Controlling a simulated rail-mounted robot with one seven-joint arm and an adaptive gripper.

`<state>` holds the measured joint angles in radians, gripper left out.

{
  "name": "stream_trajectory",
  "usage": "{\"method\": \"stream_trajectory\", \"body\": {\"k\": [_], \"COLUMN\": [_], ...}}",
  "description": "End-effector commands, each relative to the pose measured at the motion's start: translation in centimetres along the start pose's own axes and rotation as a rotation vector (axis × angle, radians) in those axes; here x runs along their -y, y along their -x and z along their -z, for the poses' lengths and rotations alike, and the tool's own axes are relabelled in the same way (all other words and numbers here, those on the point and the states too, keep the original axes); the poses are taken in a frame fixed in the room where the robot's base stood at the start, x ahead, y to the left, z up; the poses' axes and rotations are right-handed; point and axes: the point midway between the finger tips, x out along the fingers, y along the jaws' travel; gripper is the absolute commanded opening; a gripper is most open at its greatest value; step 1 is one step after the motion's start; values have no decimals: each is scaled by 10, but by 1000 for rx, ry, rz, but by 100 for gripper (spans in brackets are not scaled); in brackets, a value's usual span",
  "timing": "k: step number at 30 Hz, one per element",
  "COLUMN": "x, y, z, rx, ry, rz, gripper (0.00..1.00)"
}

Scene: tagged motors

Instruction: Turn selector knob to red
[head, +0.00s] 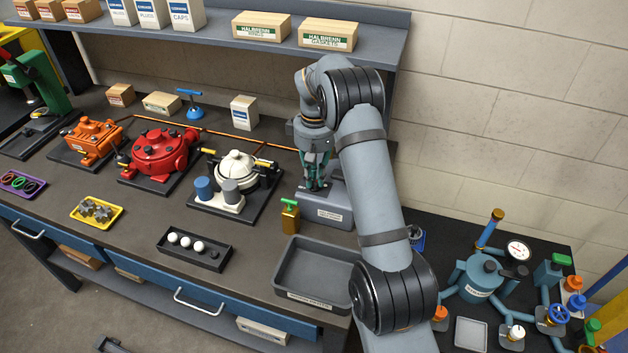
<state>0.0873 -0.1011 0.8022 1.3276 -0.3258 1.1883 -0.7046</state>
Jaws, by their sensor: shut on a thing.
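My gripper (314,186) points down over a grey box (336,213) with a white label on its front face, at the right of the bench. The fingers are shut at the top of the box, on what appears to be the selector knob. The knob itself is hidden by the fingers, so which way it points cannot be told. Any red mark on the box top is also too small or covered to make out.
A white motor (236,168) with blue and grey cylinders stands left of the box. A brass bottle (290,215) with a green top and a grey tray (312,277) stand in front. A shelf (245,38) with cartons overhangs the back.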

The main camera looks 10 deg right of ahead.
Motion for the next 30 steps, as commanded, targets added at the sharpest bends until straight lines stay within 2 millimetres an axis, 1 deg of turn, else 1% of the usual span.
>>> {"method": "stream_trajectory", "body": {"k": [21, 30], "x": [-1, -1], "y": [-1, 0], "z": [-2, -4], "rx": [-3, -3], "ry": [-665, -857], "rz": [0, -1], "gripper": [0, 0]}}
